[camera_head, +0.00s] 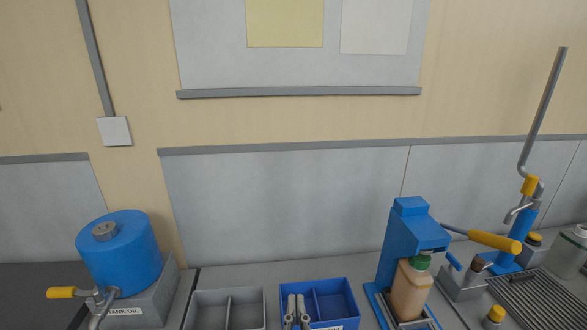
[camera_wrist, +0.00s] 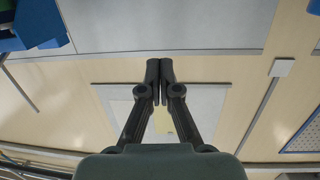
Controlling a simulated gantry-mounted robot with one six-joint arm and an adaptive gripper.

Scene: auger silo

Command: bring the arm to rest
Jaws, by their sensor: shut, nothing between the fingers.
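My gripper shows in the wrist view, its two dark fingers (camera_wrist: 159,68) together at the tips. Nothing is between them. The fingers point towards the wall panel and touch nothing that I can see. The wrist picture looks upside down, with the wall board (camera_wrist: 208,105) behind the fingers. I cannot make out my gripper in the head view.
A blue drum (camera_head: 122,255) stands on the bench at left. A grey divided tray (camera_head: 257,300) and a blue bin (camera_head: 345,293) with grey parts are at front centre. A blue press (camera_head: 403,240) over a tan bottle (camera_head: 411,290) stands at right.

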